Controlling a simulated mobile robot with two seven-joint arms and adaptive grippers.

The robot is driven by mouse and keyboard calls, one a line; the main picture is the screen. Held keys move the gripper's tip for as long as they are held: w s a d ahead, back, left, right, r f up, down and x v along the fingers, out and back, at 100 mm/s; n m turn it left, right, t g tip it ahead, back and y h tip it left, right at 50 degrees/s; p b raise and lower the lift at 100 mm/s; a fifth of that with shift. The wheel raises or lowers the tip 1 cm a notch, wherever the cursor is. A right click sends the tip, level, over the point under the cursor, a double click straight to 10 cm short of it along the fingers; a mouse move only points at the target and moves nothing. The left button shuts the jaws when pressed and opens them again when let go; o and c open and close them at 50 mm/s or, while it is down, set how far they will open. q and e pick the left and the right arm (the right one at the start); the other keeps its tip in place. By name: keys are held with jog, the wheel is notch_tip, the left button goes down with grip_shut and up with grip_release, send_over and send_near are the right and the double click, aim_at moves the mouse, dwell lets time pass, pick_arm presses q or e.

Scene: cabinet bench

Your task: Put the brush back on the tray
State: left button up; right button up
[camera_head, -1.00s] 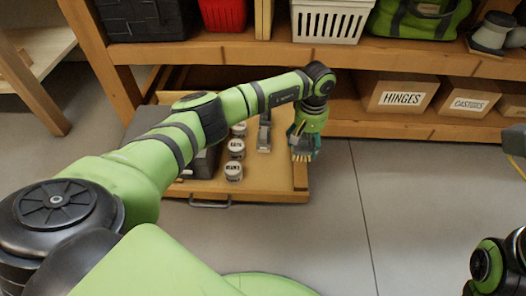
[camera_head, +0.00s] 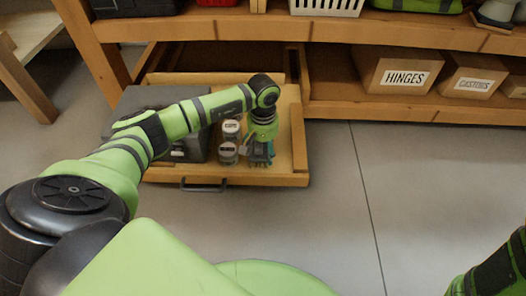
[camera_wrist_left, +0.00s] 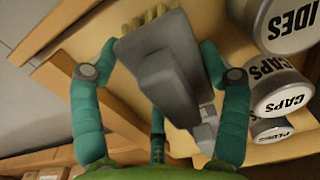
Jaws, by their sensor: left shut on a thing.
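My left gripper (camera_head: 260,158) is over the right part of the wooden pull-out tray (camera_head: 237,181), pointing down. In the left wrist view its teal fingers (camera_wrist_left: 160,72) are shut around the brush (camera_wrist_left: 168,58), which has a grey body and pale bristles at the far end. In the head view the gripper mostly hides the brush. I cannot tell whether the bristles touch the tray floor. My right gripper is out of view.
White-labelled cans (camera_head: 229,152) stand close to the left of the gripper; one reads CAPS (camera_wrist_left: 277,88). A dark grey box (camera_head: 150,100) fills the tray's left side. The tray's raised right wall (camera_head: 299,140) is close. Boxes marked HINGES (camera_head: 400,82) and another sit on the shelf.

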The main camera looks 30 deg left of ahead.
pick_arm(q)
jog(key=shift+f, duration=0.15)
jog(key=shift+f, duration=0.15)
jog(key=o, duration=1.1)
